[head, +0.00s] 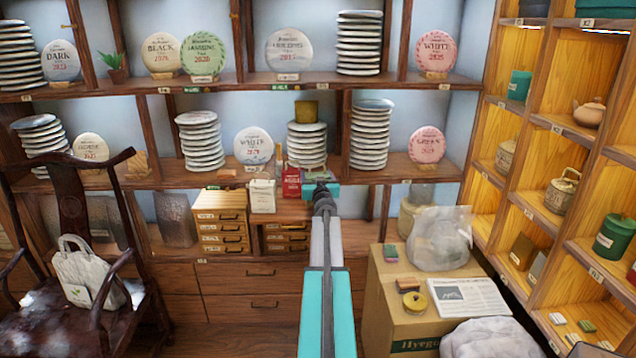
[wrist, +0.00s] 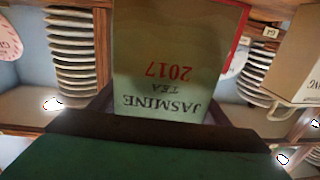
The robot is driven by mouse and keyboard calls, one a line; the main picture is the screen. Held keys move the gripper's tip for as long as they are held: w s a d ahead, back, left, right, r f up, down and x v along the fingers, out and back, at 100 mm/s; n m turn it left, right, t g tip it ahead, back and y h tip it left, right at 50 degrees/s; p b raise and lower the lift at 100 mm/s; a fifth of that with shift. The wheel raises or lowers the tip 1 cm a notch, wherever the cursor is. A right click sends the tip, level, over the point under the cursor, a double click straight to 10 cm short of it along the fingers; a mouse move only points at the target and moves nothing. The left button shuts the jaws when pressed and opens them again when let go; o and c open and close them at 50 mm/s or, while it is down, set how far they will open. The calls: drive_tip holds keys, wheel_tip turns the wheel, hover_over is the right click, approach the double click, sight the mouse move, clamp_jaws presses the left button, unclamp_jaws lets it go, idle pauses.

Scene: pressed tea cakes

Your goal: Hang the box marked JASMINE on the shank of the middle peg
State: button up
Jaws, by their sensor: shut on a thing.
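The green box marked JASMINE (wrist: 170,50) fills the middle of the wrist view, its lettering upside down there. My gripper (wrist: 158,112) is shut on it, with dark fingers at its two sides. In the head view my gripper (head: 320,184) is in front of the middle shelves, right of a red box (head: 291,183); the held box is mostly hidden there behind my gripper. I cannot make out the middle peg or its shank in either view.
Plate stacks (head: 307,142) and round tea cakes (head: 254,146) line the shelves. A carton (head: 400,315) with a clear bag (head: 439,240) is at lower right.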

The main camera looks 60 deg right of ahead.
drive_tip(key=shift+w+d, duration=0.25)
drive_tip(key=shift+d, duration=0.25)
drive_tip(key=shift+a+f+b, duration=0.1)
drive_tip(key=shift+f+b, duration=0.65)
drive_tip(key=shift+f, duration=0.85)
drive_tip(key=shift+f, duration=0.2)
drive_tip(key=o, duration=1.1)
drive_tip(key=shift+b, duration=0.6)
drive_tip(key=shift+v, duration=6.95)
